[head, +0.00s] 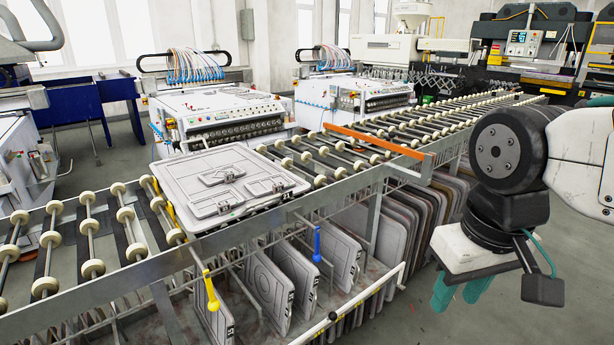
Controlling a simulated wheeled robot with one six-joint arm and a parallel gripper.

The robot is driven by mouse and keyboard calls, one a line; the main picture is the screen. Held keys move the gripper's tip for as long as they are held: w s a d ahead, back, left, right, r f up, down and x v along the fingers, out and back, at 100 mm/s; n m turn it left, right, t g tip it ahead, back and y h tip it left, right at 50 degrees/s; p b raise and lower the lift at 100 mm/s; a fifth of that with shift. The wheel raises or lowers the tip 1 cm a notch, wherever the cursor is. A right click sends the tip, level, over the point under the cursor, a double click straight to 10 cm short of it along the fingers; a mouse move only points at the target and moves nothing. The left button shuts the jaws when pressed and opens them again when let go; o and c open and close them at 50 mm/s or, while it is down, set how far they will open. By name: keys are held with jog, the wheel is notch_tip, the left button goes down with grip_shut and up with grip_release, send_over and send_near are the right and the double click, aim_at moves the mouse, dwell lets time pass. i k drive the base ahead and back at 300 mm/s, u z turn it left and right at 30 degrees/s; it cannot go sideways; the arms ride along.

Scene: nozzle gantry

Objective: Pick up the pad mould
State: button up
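A flat, light grey square mould (183,167) lies on the roller conveyor at left of centre in the head view. It has rounded corners and several small raised pad-like pieces on top. I take it as the pad mould, though other plates stand in the rack below. My gripper (461,291) hangs at the right, well apart from this mould, in front of the rack. Its two teal fingers point down with a gap between them and nothing visible in it.
The roller conveyor (95,268) runs from lower left to upper right. An orange bar (374,141) crosses it. Upright plates (268,292) fill the rack below, beside blue (317,244) and yellow (207,287) handles. Floor (565,240) is clear at the right.

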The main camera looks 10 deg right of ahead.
aim_at(271, 182)
jog(key=u, duration=0.1)
jog(key=i, duration=1.15)
jog(key=u, duration=0.7)
